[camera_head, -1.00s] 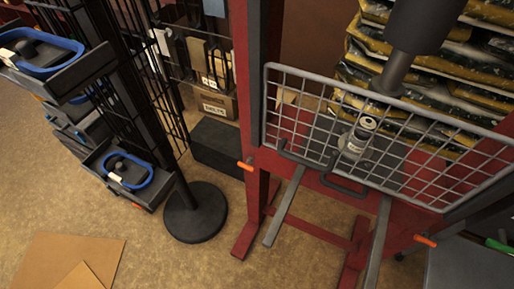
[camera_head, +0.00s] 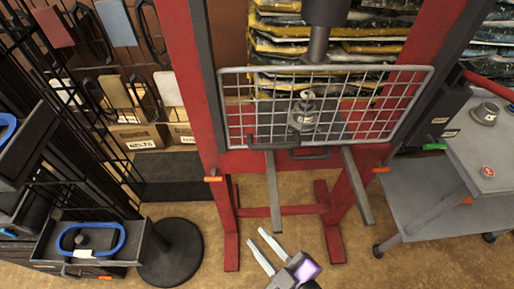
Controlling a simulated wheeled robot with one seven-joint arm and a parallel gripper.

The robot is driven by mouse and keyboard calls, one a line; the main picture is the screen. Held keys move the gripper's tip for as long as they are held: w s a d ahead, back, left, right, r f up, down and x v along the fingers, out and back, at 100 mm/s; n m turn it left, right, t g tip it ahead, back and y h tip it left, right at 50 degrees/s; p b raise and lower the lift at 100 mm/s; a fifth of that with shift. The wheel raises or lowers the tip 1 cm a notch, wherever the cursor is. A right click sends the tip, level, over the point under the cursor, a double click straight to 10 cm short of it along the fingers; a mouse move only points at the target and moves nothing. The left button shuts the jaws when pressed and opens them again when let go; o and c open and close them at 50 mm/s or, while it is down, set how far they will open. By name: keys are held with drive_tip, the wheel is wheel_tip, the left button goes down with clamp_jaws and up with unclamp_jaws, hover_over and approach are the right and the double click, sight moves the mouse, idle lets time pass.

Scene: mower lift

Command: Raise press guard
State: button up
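The press guard (camera_head: 385,112) is a grey wire-mesh panel across the front of the red press (camera_head: 196,85). It hangs lowered, in front of the press bed, and has a dark handle (camera_head: 309,154) at its lower edge. A metal part (camera_head: 304,112) stands behind the mesh under the press ram (camera_head: 318,44). My gripper (camera_head: 262,251) is at the bottom centre, below and in front of the guard and apart from it. Its two pale fingers are spread and nothing is between them.
Two grey arms (camera_head: 357,187) stick out from the press below the guard. A grey cart (camera_head: 470,150) stands at the right. A round black stand base (camera_head: 171,252) and a tray with a blue-rimmed item (camera_head: 90,240) are at the left. Floor shows around my gripper.

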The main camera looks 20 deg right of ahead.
drive_tip(key=w+a+f+n+h, duration=0.2)
drive_tip(key=w+f+n, duration=0.1)
drive_tip(key=w, duration=0.5)
drive_tip(key=m+h+p, duration=0.1)
drive_tip(key=m+h, duration=0.2)
drive_tip(key=h, duration=1.2)
approach(274, 147)
drive_tip(key=x, duration=0.5)
drive_tip(key=p+x, duration=0.1)
drive_tip(key=x, duration=0.2)
drive_tip(key=p+x, duration=0.1)
drive_tip(key=x, duration=0.1)
drive_tip(key=shift+w+d+f, duration=0.1)
drive_tip(key=shift+w+f, duration=0.15)
drive_tip(key=shift+w, duration=0.05)
clamp_jaws()
